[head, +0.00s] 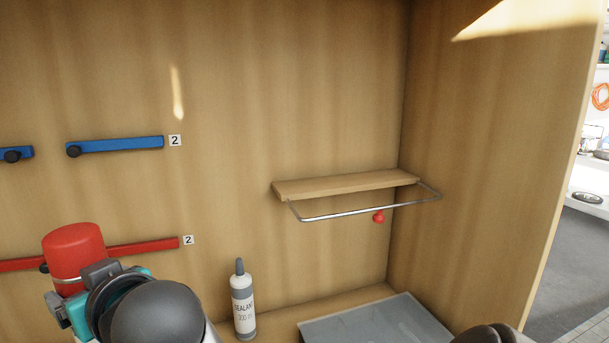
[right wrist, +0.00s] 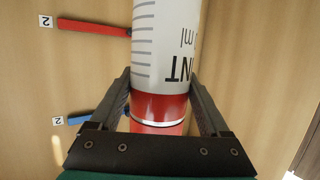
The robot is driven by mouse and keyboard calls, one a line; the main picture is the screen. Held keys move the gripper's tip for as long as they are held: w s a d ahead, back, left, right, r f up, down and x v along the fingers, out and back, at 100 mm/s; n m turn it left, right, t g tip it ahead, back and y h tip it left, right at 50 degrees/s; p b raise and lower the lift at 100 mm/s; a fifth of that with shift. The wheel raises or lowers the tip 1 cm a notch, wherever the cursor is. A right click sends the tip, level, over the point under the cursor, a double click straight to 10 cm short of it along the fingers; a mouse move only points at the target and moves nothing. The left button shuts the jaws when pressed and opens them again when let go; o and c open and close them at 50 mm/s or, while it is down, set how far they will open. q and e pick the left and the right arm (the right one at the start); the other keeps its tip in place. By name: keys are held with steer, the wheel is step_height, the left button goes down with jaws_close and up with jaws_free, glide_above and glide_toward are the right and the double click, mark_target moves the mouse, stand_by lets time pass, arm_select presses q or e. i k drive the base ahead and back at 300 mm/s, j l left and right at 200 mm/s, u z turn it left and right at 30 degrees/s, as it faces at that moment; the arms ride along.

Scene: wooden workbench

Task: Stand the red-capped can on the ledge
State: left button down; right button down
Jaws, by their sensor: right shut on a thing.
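The red-capped can (head: 74,254) is at the lower left of the head view, cap up and roughly upright. In the right wrist view its white printed body (right wrist: 165,50) appears upside down, with the red cap end toward the gripper. My right gripper (head: 77,287) is shut on the can near its cap; in its wrist view the fingers (right wrist: 160,85) are on both sides of it. The ledge (head: 345,186) is a wooden shelf on the back wall, right of and apart from the can. Its top is bare. My left gripper is not in view.
A thin metal rail (head: 350,214) runs around the ledge's front, with a red knob (head: 378,217) below. Blue (head: 115,145) and red (head: 145,246) bars are on the back wall. A side wall (head: 490,160) closes the right.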

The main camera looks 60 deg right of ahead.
mark_target(378, 176)
steer(key=k+j+z, duration=0.1)
steer(key=z, duration=1.3)
steer(key=k+l, duration=0.05)
